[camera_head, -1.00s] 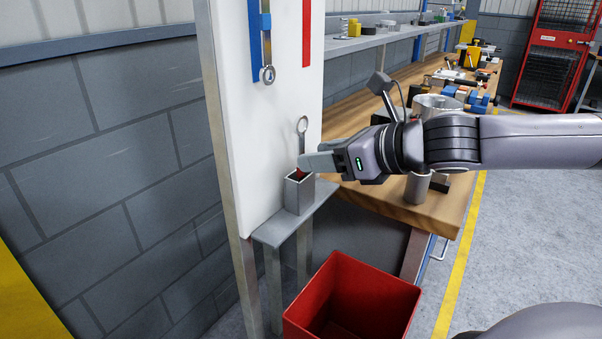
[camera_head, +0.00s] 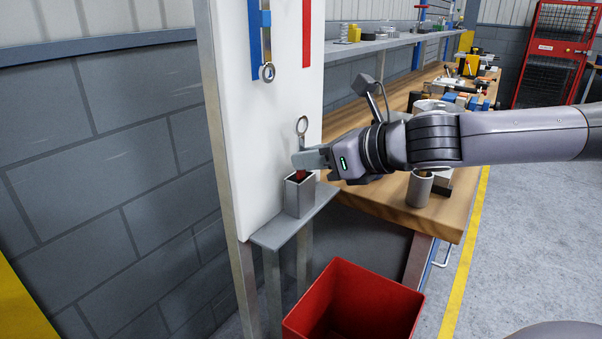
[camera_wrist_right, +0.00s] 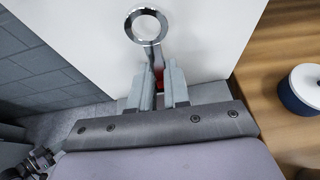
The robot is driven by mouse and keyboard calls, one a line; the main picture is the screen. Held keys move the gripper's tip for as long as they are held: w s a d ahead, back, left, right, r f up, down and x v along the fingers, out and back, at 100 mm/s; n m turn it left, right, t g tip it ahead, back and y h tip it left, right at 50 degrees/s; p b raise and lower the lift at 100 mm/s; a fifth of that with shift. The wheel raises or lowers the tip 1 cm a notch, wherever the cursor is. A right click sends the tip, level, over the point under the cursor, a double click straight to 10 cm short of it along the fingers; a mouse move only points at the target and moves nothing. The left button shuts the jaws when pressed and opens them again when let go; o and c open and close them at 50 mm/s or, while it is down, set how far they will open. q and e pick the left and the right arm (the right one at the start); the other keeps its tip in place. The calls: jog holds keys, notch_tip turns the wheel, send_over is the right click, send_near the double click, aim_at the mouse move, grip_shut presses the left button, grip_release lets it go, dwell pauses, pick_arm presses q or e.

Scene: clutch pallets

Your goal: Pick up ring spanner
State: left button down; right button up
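A ring spanner stands upright, its shiny ring (camera_head: 302,125) on top, at a grey square holder (camera_head: 299,196) beside the white board. In the right wrist view its ring (camera_wrist_right: 146,25) is just beyond my fingertips, and its shaft runs down to the gap between them. My right gripper (camera_head: 308,158) is level, pointing left, at the shaft just above the holder. In the wrist view the right gripper (camera_wrist_right: 159,88) has its fingers a little apart, with something red between or behind them. Firm contact with the shaft does not show. My left gripper is not in view.
Another ring spanner (camera_head: 267,72) hangs by a blue strip on the white board (camera_head: 255,150). A red bin (camera_head: 355,295) stands below. A wooden bench (camera_head: 450,220) with parts on it lies beneath my right arm. Grey floor is free at the right.

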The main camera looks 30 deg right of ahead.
grip_shut()
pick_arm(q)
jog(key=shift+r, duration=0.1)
pick_arm(e)
jog(key=shift+r, duration=0.1)
